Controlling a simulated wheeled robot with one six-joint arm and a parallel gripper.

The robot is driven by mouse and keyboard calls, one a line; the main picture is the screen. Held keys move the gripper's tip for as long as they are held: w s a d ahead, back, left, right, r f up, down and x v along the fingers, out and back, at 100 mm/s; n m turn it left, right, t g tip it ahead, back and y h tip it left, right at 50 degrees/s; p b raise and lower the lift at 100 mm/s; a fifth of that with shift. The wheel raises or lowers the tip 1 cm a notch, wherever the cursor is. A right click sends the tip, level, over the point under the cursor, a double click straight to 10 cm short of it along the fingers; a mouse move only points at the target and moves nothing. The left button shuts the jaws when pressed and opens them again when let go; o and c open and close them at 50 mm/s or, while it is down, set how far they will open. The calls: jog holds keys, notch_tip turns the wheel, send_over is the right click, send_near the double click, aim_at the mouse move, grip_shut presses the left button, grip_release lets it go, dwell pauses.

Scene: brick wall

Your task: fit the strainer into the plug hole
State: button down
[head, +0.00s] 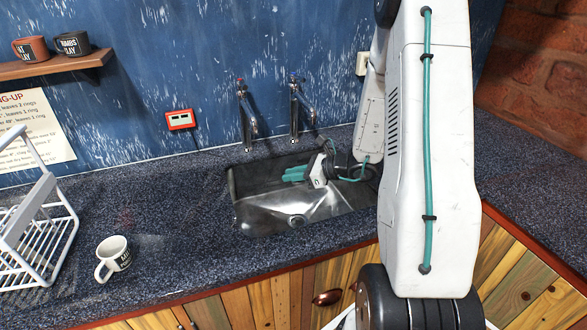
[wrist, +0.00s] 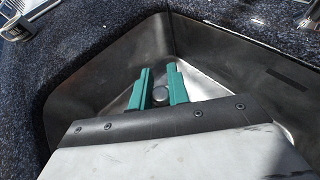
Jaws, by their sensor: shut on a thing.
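My gripper (head: 290,174) reaches down into the steel sink (head: 262,215), its teal fingers pointing left, above and behind the plug hole (head: 297,220). The plug hole is a round fitting low in the sink near its front side. In the wrist view my gripper (wrist: 160,88) is shut on a small grey rounded piece, which I take to be the strainer (wrist: 160,96), between the two teal fingers. Most of the strainer is hidden by the fingers and the gripper body. The plug hole cannot be made out in the wrist view.
Two taps (head: 246,112) (head: 296,103) stand behind the sink. A white mug (head: 117,254) is on the speckled counter (head: 180,225) to the left, and a white dish rack (head: 40,235) is at the far left. The sink walls (wrist: 85,110) are close around my gripper.

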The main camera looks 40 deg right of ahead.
jog(key=shift+f, duration=8.15)
jog(key=shift+f, duration=0.55)
